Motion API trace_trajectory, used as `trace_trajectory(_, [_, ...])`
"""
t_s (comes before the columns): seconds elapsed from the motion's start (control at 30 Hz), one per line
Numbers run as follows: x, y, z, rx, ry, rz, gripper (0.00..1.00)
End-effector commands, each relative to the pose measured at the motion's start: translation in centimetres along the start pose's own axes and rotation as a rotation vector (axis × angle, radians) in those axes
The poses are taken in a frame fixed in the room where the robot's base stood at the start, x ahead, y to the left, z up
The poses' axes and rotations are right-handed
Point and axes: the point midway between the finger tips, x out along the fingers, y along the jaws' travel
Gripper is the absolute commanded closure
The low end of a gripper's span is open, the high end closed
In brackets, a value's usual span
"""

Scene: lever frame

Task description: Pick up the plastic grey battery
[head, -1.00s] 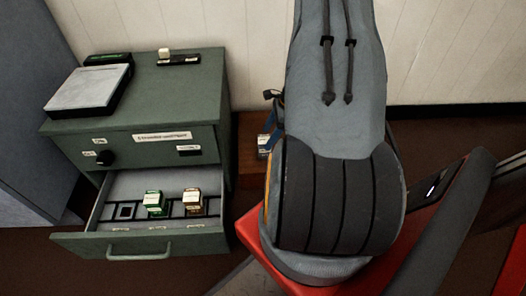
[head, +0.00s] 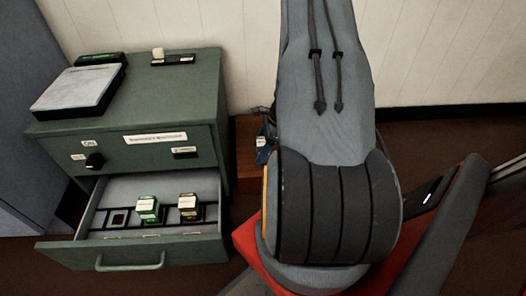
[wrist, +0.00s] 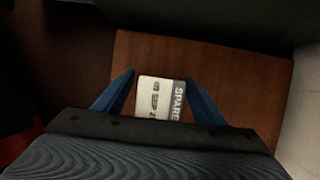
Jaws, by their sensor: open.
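A small block with a cream label and a grey band reading "SPARE" (wrist: 160,97) lies on a brown wooden surface in the wrist view. I cannot tell for sure that it is the grey battery. My gripper (wrist: 159,77) is open, with one blue finger to each side of the block and its lower part hidden by my gripper's body. In the head view, my gripper (head: 265,138) shows partly beside my arm, by the pale label (head: 261,142). A green battery-like block (head: 147,208) and a brown one (head: 189,207) stand in the open drawer.
The green cabinet (head: 195,100) stands at left, its drawer (head: 120,255) pulled out. On top are a grey-topped box (head: 75,88) and a pale block (head: 158,53) on a black base. The wooden surface (wrist: 240,90) around the labelled block is clear. A wall is behind.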

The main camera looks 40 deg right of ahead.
Motion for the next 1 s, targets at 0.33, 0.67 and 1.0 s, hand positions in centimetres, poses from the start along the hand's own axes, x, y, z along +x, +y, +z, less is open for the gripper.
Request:
trace_trajectory(0.33, [0.0, 0.0, 0.0, 0.000, 0.000, 0.000, 0.90])
trace_trajectory(0.67, [-0.6, 0.0, 0.2, -0.001, 0.000, -0.001, 0.95])
trace_trajectory(1.0, [-6.0, 0.0, 2.4, -0.002, -0.001, -0.002, 0.95])
